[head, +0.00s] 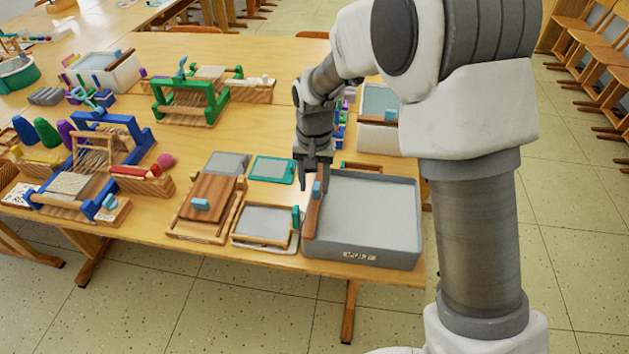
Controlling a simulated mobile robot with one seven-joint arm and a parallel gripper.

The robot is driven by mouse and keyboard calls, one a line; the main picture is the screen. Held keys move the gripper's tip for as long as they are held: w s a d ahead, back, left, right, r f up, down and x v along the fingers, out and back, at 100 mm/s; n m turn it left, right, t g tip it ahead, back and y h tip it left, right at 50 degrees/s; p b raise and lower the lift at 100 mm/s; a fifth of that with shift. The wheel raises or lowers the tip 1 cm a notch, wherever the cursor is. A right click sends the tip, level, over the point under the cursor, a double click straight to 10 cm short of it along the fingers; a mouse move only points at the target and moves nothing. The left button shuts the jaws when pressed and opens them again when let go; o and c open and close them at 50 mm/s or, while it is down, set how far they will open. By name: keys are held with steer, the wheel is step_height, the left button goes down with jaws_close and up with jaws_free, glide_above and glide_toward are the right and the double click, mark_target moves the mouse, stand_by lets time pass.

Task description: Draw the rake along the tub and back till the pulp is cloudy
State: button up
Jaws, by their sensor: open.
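A grey rectangular tub (409,255) with a "PULP" label on its front wall stands at the table's front right. Pale, even grey pulp (365,212) fills it. The rake (311,217) lies along the tub's left side, a brown wooden bar with a blue block handle (317,190). My gripper (313,178) points down just above the handle at the tub's left rear corner. It is open. I cannot tell whether its fingers touch the handle. My arm comes in from the right and hides some of the table behind the tub.
A framed screen (264,224), a wooden press board (212,195) and a teal-edged frame (271,169) lie left of the tub. A blue loom (110,140) and a green loom (190,98) stand farther left. Another tub (380,100) stands behind. Floor is clear in front.

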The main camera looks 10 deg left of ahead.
step_height(320, 180, up, 17)
steer(key=p, duration=0.2)
steer(key=shift+r+p, duration=0.2)
steer(key=shift+p, duration=0.2)
steer(key=p, duration=0.5)
steer(key=shift+d+r, duration=0.3)
steer(key=shift+r, duration=0.05)
steer(key=shift+f+p, duration=0.1)
steer(key=shift+p, duration=0.5)
glide_toward(317, 185)
step_height(317, 185, down, 9)
steer(key=shift+f+b, duration=0.15)
steer(key=shift+b, duration=0.25)
